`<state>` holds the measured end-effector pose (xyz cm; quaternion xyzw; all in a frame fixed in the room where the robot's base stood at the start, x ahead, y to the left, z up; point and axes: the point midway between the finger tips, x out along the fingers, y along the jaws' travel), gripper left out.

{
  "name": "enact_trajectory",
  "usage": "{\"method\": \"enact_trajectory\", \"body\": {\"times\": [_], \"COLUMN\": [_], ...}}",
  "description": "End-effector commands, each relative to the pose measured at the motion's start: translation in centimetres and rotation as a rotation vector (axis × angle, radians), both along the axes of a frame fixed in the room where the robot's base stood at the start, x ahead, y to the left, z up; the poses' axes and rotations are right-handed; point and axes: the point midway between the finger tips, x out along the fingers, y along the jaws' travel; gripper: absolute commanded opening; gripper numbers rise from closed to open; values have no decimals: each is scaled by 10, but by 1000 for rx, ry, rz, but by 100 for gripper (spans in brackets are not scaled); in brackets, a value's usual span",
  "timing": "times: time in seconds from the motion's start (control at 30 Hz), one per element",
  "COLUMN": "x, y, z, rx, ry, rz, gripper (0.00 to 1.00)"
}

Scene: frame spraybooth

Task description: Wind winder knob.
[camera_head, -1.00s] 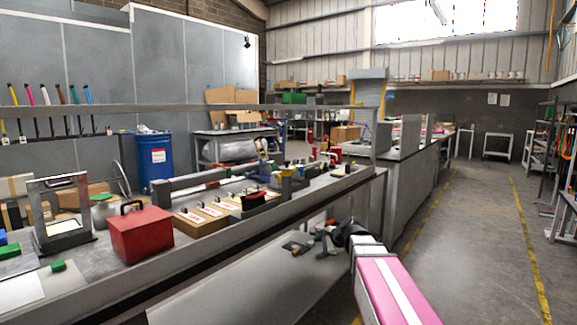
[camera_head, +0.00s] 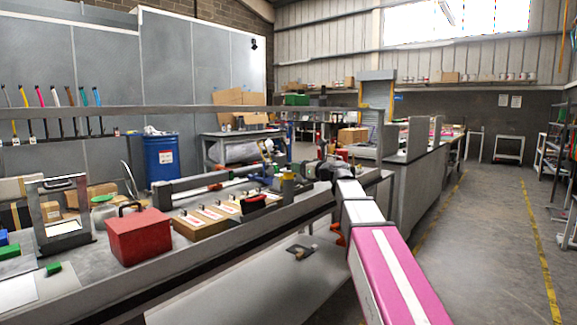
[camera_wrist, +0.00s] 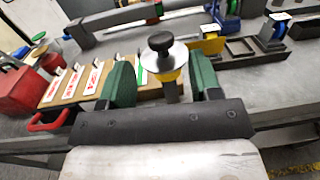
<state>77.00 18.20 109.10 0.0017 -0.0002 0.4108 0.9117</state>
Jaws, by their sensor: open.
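A black knob (camera_wrist: 161,42) with a silver disc under it stands on a yellow and grey post (camera_wrist: 171,80) in the wrist view. It shows between the green-padded fingers of my gripper (camera_wrist: 163,76). The fingers are open, one on each side of the post, with a gap on both sides. I cannot tell how far above or short of the knob the fingertips are. In the head view my gripper (camera_head: 318,172) is over the far right part of the workbench (camera_head: 255,232), and the knob is hard to make out there.
A red box (camera_head: 138,236) and a cardboard tray with labelled slots (camera_head: 200,222) lie left of my gripper. A grey bar runs along the bench. The aisle floor at right is clear.

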Motion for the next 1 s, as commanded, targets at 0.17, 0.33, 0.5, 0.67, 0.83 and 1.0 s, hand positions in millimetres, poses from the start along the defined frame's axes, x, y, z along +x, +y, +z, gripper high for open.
{"method": "enact_trajectory", "body": {"times": [0.17, 0.33, 0.5, 0.67, 0.83, 1.0], "x": [25, 39, 46, 47, 47, 47], "y": [26, 42, 51, 53, 53, 53], "z": [1, 0, 0, 0, 0, 0], "rx": [-1, -3, -3, -3, -3, -3], "ry": [0, -2, -1, -1, -1, -1], "rz": [1, 0, 0, 0, 0, 0], "gripper": [58, 58, 58, 58, 58, 12]}}
